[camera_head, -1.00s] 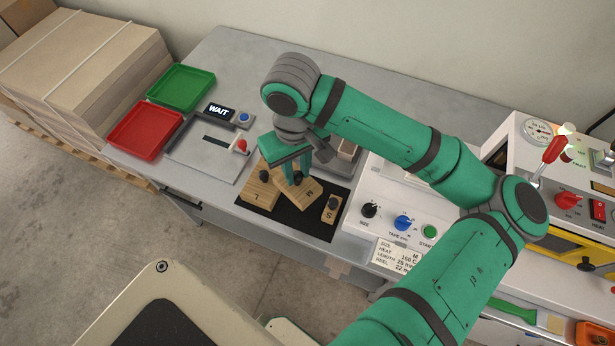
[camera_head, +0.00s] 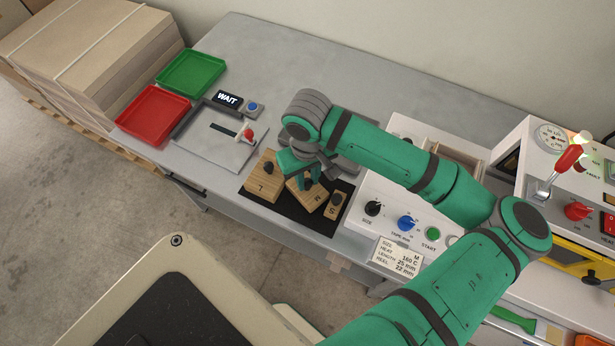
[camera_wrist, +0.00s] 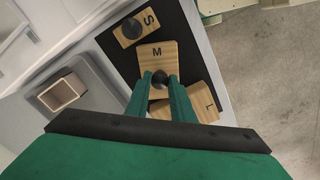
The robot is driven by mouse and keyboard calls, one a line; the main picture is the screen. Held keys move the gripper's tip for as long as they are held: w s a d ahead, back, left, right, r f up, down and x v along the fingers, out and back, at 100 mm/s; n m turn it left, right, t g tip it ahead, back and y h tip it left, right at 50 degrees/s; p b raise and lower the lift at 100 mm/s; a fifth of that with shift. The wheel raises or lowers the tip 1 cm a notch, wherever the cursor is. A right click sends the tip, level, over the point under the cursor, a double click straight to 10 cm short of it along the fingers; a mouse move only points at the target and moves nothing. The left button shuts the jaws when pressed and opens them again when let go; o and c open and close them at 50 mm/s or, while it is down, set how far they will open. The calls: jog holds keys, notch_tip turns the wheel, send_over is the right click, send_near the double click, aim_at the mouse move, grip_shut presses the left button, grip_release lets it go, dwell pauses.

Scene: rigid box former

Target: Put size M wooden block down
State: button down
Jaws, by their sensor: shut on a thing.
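The size M wooden block (camera_head: 308,199) is a light wooden plate with a dark knob, at the black mat between the other two blocks. It also shows in the wrist view (camera_wrist: 158,57), turned at an angle to the mat. My gripper (camera_head: 306,182) is over it with its fingers shut on the M block's dark knob (camera_wrist: 159,79). Whether the block's underside touches the mat (camera_head: 287,212) cannot be told. The L block (camera_head: 261,186) lies to its left and the S block (camera_head: 336,207) to its right, close beside it.
A machine panel with knobs and a green START button (camera_head: 432,233) stands right of the mat. A press plate (camera_head: 212,139) with a red-knobbed lever, a WAIT display (camera_head: 228,98), a red tray (camera_head: 153,115) and a green tray (camera_head: 191,73) are to the left.

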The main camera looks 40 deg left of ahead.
aim_at(307, 181)
jog(key=shift+f, duration=0.1)
jog(key=c, duration=1.5)
grip_release()
jog(key=shift+f, duration=0.1)
jog(key=shift+c, duration=0.2)
notch_tip(307, 181, up, 12)
jog(key=shift+r, duration=0.2)
